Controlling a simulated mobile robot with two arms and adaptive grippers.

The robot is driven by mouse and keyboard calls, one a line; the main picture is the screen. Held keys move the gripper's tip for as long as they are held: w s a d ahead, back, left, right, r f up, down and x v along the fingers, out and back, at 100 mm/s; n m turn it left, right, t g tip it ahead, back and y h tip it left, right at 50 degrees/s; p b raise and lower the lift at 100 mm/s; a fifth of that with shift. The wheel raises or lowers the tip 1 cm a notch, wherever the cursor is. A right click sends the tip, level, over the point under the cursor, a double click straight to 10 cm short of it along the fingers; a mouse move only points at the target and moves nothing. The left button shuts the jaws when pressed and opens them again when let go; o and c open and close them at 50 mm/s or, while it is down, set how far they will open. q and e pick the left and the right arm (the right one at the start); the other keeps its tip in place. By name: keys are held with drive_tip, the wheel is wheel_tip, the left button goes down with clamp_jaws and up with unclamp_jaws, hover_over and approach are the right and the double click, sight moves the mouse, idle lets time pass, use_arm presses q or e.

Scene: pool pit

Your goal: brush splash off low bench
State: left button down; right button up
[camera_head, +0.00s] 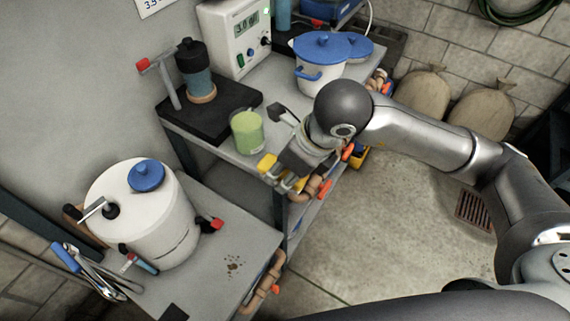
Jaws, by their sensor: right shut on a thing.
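The low bench (205,284) is at the lower left, with a grey top. A splash of small brown specks (232,266) lies on it near its right side. My right gripper (279,175) is above the front edge of the higher bench, up and right of the splash and apart from it. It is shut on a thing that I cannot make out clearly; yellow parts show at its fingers. My left gripper is not in view.
A white tank (145,218) with a blue knob and several tools (95,272) are on the low bench's left. The higher bench (216,146) carries a green beaker (247,132), a white pot (318,77) and a meter (232,38). Copper pipes (265,284) run along the edges.

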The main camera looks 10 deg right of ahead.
drive_tip(key=o, duration=0.5)
drive_tip(key=c, duration=0.3)
